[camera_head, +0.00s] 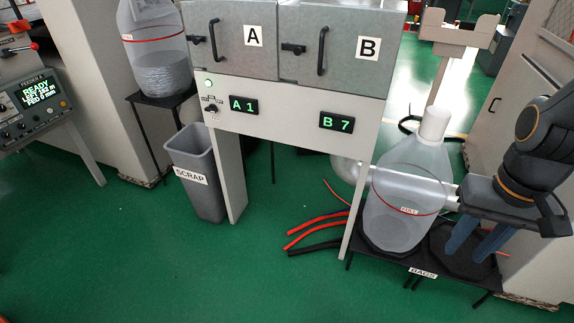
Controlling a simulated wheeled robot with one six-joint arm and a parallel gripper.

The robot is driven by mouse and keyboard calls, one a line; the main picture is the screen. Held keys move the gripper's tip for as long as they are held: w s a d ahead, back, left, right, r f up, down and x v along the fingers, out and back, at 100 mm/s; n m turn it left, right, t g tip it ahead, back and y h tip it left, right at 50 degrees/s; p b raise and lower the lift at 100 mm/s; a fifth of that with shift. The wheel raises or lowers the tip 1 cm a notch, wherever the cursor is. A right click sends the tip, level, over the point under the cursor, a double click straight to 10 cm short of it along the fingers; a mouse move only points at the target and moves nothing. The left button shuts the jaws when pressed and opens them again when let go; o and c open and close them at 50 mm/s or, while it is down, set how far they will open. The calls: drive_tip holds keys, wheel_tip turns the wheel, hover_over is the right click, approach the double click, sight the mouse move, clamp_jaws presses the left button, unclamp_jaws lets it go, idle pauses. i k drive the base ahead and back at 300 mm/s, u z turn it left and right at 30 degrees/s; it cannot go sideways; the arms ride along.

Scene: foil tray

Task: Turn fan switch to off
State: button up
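My gripper (469,254) is at the far right, pointing down over a black base, well apart from the knob. Its two blue-grey fingers are spread, with nothing visible between them.
A clear bottle (405,195) marked FULL stands just left of my gripper on a black stand. A grey SCRAP bin (197,172) stands below the knob. Doors A (232,38) and B (342,42) are shut. A feeder console (40,100) is far left. Green floor is clear in front.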

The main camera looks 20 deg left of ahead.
sight(213, 108)
drive_tip(key=u, duration=1.55)
drive_tip(key=k, duration=0.45)
drive_tip(key=u, duration=0.8)
drive_tip(key=i, duration=1.5)
drive_tip(key=z, duration=0.6)
